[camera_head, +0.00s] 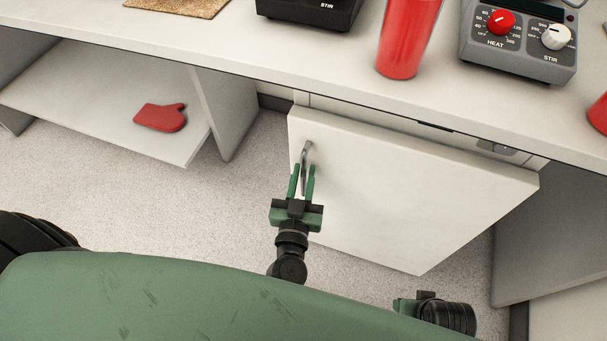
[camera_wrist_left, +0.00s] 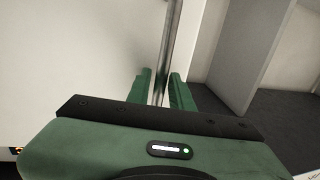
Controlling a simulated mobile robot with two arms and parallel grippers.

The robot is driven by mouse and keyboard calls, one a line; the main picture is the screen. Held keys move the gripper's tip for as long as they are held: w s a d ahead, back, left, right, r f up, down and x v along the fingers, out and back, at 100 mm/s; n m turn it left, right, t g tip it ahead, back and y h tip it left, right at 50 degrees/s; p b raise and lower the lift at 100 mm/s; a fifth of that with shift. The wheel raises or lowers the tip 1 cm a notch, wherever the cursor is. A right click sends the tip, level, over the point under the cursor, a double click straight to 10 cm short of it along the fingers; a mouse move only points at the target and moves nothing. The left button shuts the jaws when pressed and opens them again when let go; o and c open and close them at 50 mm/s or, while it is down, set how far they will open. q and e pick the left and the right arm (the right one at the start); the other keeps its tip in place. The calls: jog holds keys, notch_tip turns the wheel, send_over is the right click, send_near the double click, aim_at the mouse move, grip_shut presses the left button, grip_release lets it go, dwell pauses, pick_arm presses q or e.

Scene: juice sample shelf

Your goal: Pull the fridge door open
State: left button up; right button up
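The fridge door (camera_head: 400,190) is a pale panel under the counter, with a grey metal bar handle (camera_head: 306,152) near its left edge. My left gripper (camera_head: 303,172) is at the lower part of the handle. Its two green fingers are apart, one on each side of the bar. In the left wrist view, the handle (camera_wrist_left: 169,40) runs between the fingertips of my left gripper (camera_wrist_left: 161,80), with no clear grip on it. My right gripper (camera_head: 408,304) shows only partly at the lower right, and its fingers cannot be made out.
The counter (camera_head: 230,45) above holds a red cup (camera_head: 408,40) and a hotplate stirrer (camera_head: 520,45). A low shelf (camera_head: 90,95) at left holds a red mitt (camera_head: 160,117). Speckled floor (camera_head: 150,200) in front of the door is clear. A side panel (camera_head: 545,240) stands at right.

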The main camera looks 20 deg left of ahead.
pick_arm(q)
grip_shut()
jog(key=shift+s, duration=0.1)
dwell(1.3)
